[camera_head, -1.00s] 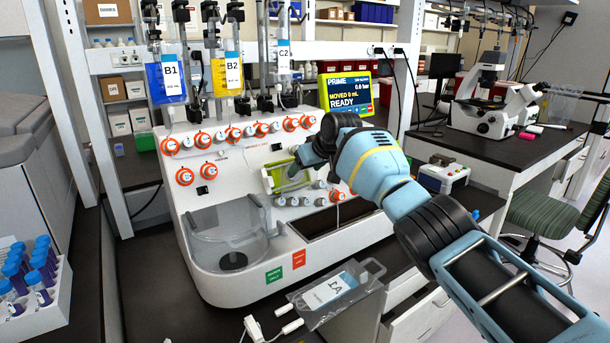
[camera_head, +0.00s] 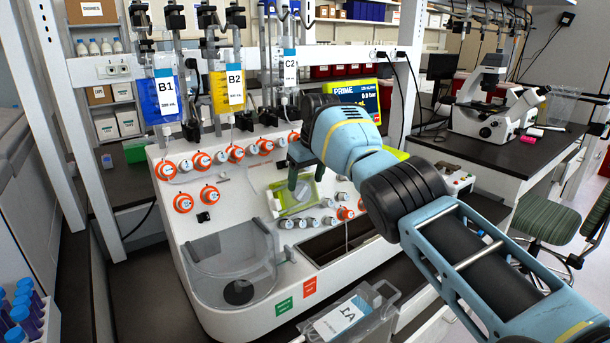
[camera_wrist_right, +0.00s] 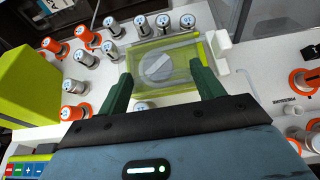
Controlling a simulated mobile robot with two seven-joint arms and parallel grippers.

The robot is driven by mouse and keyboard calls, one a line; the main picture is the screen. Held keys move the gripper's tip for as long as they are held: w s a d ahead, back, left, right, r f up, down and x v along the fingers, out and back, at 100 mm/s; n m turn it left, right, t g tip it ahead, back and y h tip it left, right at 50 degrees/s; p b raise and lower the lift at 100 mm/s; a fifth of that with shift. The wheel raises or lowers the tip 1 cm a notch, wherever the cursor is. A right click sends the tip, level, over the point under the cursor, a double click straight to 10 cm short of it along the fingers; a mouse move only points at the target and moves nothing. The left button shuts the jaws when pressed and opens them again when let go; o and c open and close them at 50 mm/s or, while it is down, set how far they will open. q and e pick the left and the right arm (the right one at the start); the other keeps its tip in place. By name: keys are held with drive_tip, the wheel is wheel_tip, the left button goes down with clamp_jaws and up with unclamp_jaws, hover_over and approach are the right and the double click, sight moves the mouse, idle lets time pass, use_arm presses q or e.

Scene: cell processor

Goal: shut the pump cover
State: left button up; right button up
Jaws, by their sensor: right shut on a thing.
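The pump cover (camera_head: 293,198) is a clear yellow-green panel on the white machine's sloped front. In the right wrist view, the cover (camera_wrist_right: 182,84) lies over a pale round rotor (camera_wrist_right: 157,66), which shows through it. My right gripper (camera_head: 306,177) reaches down to the cover from above. In the right wrist view, the dark green fingers of this gripper (camera_wrist_right: 165,82) are wide apart and shut on the cover, one at each side. I cannot tell whether the cover sits fully flush. My left gripper is not in view.
Orange and grey knobs (camera_head: 236,154) surround the pump. A clear round chamber (camera_head: 232,255) stands at front left. Blue (camera_head: 171,98) and yellow (camera_head: 228,90) bags hang above. A green-yellow screen (camera_head: 357,97) is behind my arm. A clear bag (camera_head: 345,318) lies in front.

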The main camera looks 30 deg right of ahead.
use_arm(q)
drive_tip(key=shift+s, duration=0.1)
use_arm(e)
drive_tip(key=shift+d, duration=0.15)
drive_tip(key=o, duration=1.1)
drive_tip(key=shift+c, duration=0.2)
drive_tip(key=shift+o, duration=0.4)
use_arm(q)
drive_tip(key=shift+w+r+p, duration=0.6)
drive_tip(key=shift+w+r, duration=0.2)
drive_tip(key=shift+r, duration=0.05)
use_arm(e)
drive_tip(key=v, duration=0.7)
drive_tip(key=shift+r, duration=0.4)
drive_tip(key=shift+s+d, duration=0.1)
